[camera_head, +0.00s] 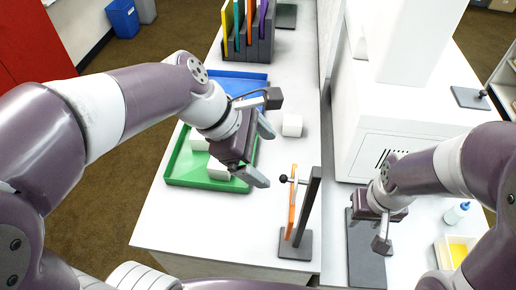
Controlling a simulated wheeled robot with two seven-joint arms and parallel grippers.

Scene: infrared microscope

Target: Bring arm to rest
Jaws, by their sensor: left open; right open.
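My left arm reaches in from the left over the table. Its gripper (266,156) is open and empty, above the right edge of a green tray (194,182), between a loose white cube (292,125) and an upright stand. My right arm comes in from the right. Its gripper (381,232) is open above a dark grey flat plate (366,268), and its fingers are partly hidden by its own body. The green tray holds white cubes (217,169), partly covered by my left gripper.
A dark stand (306,210) with an orange strip (293,200) rises from the table's front. A blue tray (238,82) and a rack of coloured plates (247,40) lie further back. The white microscope (358,136) stands right. A bottle (456,213) and yellow-filled tray (458,252) sit far right.

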